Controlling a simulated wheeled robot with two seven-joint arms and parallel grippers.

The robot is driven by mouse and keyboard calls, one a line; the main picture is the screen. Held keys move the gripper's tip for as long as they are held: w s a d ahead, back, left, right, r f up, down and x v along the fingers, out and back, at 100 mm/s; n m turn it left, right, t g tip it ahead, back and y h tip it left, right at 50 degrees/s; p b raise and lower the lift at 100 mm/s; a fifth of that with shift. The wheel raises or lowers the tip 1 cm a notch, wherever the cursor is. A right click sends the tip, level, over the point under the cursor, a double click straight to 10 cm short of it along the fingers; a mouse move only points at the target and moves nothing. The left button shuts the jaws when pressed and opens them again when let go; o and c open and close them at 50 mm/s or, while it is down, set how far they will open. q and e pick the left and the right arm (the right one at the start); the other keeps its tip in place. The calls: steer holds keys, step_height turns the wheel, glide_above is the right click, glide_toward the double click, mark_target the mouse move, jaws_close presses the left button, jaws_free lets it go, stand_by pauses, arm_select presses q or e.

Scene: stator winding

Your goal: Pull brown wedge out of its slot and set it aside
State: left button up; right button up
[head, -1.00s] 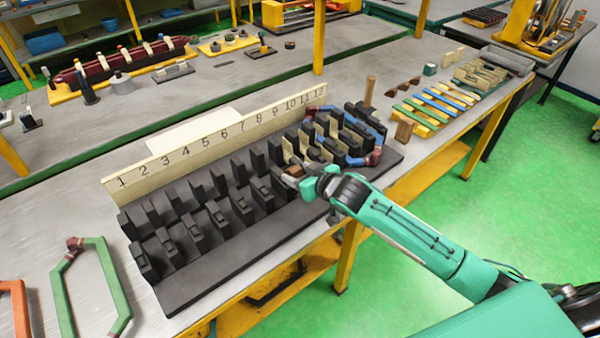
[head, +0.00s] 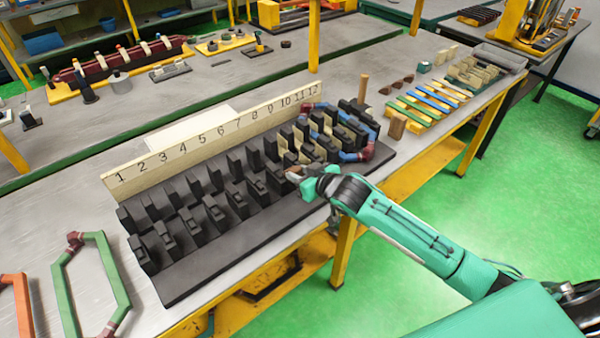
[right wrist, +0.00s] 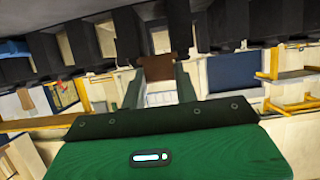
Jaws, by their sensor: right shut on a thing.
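The black stator block (head: 240,245) lies along the table with two rows of teeth, behind which stands a board (head: 220,132) numbered 1 to 12. My right gripper (head: 296,176) is at the block's near row, below numbers 8 to 10. In the right wrist view, its two fingers (right wrist: 159,80) are shut on the brown wedge (right wrist: 158,68), close to the black teeth (right wrist: 165,35). In the head view the wedge is mostly hidden by the gripper. I cannot tell whether it is clear of its slot. My left gripper is out of view.
A blue coil (head: 352,157) with dark red ends sits at the block's right end. Pale pieces stand between nearby teeth. A wooden block (head: 397,126) and coloured strips (head: 440,100) lie to the right. A green coil frame (head: 62,300) lies at the left.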

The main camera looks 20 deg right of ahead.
steer(key=shift+w, duration=0.15)
steer(key=o, duration=1)
steer(key=shift+f, duration=0.1)
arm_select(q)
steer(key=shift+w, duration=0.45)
arm_select(e)
steer(key=shift+o, duration=0.2)
steer(key=shift+s+d, duration=0.15)
steer(key=shift+s, duration=0.3)
arm_select(q)
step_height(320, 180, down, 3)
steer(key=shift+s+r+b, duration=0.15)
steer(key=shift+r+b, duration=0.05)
steer(key=shift+b, duration=1.05)
arm_select(e)
steer(key=v, duration=1.3)
steer(key=shift+r, duration=0.25)
steer(key=shift+f, duration=0.1)
